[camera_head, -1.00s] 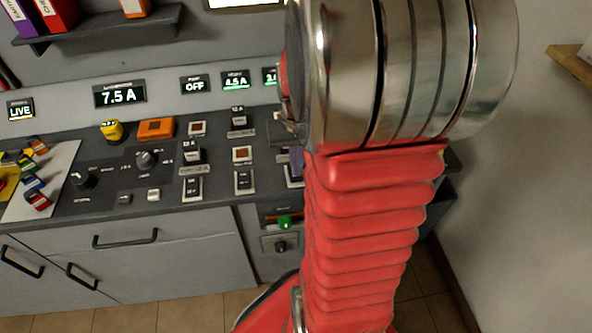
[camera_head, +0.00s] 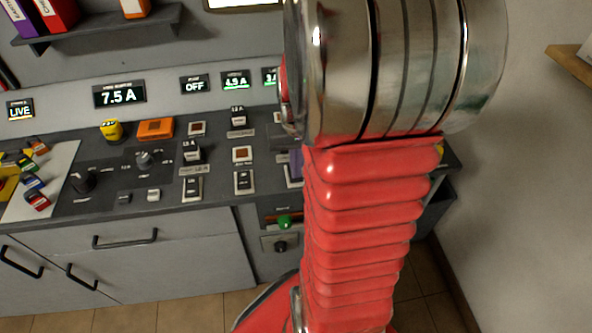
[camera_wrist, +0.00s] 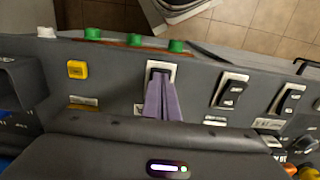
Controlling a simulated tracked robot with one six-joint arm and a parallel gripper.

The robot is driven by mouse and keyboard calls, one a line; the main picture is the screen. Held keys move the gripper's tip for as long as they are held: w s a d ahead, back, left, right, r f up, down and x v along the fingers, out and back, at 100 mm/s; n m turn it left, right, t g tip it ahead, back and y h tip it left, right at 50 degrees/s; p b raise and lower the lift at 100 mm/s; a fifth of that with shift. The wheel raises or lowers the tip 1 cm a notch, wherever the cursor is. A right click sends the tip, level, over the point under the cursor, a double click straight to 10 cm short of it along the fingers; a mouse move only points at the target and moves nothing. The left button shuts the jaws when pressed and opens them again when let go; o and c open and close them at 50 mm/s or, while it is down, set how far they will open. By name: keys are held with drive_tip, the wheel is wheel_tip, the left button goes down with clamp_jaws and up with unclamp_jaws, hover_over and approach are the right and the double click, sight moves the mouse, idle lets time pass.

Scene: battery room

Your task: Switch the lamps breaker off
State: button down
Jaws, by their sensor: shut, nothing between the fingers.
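My gripper (camera_wrist: 161,100) is shut and empty, with its purple fingers at a black rocker breaker on a white plate (camera_wrist: 172,69). The fingertips are at or just over the rocker and hide most of it, so I cannot tell contact or its position. Two similar breakers stand beside it in the wrist view, a near one (camera_wrist: 230,93) and a farther one (camera_wrist: 288,101); they also show in the head view (camera_head: 244,182) (camera_head: 192,188). The small labels are unreadable, so I cannot tell which is the lamps breaker. In the head view my arm covers most of the gripper.
A yellow button (camera_wrist: 77,69) and several green knobs (camera_wrist: 131,38) stand near the gripper. Further along the console are a dial (camera_head: 145,160), an orange box (camera_head: 155,129) and a yellow part (camera_head: 111,130). Displays, one reading 7.5 A (camera_head: 119,95), line the back.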

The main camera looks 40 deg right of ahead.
drive_tip(key=shift+f, duration=0.15)
wheel_tip(320, 180, up, 7)
idle(1.4)
idle(0.5)
